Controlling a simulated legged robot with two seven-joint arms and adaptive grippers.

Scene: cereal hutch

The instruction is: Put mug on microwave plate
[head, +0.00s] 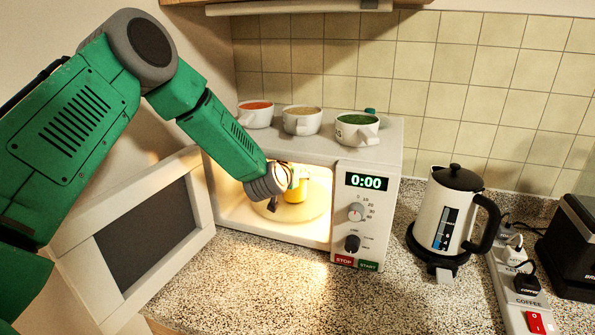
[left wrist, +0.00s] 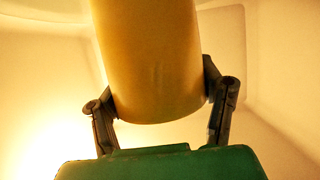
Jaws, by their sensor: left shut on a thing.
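The yellow mug (head: 297,190) is inside the lit microwave (head: 368,168), over the round plate (head: 300,211). My left arm reaches in through the open door. My left gripper (head: 284,196) is shut on the mug, partly hidden by my own wrist. In the left wrist view the mug (left wrist: 152,70) fills the upper middle, with a dark finger of my gripper (left wrist: 158,105) on each side. I cannot tell whether the mug's base touches the plate. My right gripper is not in view.
The microwave door (head: 145,235) stands open at the left. Several bowls or cups, including one with green contents (head: 357,128), stand on top. A white kettle (head: 449,215), a power strip (head: 520,285) and a black appliance (head: 575,245) are at the right. The front counter (head: 270,295) is clear.

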